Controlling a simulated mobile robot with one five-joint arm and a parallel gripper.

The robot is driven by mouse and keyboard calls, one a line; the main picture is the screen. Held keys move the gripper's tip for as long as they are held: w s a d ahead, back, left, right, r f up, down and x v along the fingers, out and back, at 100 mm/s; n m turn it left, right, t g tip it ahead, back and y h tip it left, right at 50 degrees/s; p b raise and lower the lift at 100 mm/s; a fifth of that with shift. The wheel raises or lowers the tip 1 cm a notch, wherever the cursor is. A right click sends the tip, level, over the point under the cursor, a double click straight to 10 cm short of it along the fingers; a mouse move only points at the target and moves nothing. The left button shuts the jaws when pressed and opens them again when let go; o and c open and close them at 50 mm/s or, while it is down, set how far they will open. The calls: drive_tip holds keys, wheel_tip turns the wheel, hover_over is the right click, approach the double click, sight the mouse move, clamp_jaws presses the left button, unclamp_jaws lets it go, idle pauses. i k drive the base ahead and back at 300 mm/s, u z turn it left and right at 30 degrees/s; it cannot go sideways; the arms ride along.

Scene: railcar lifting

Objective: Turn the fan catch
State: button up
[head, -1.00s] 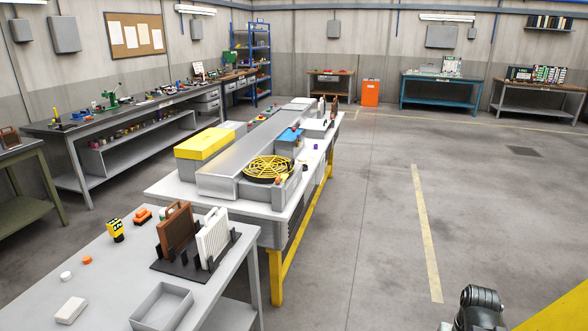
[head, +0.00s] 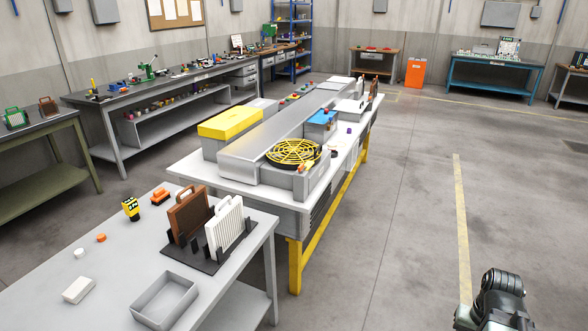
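The round yellow fan grille (head: 293,152) sits on the near end of a long grey metal unit (head: 283,120) on the white-topped bench. A small reddish-orange part (head: 301,167) shows at the grille's front right edge; I cannot tell whether it is the fan catch. Part of my arm shows at the bottom right, well away from the bench. My gripper's fingertips are not visible.
The near grey table (head: 110,245) holds a rack with brown and white panels (head: 224,226), an empty grey tray (head: 164,300) and small parts. The bench has yellow legs (head: 296,266). Open floor (head: 410,220) lies to its right.

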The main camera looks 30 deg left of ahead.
sight(301, 168)
drive_tip(key=u, duration=0.35)
drive_tip(key=i, duration=2.35)
drive_tip(key=u, duration=3.85)
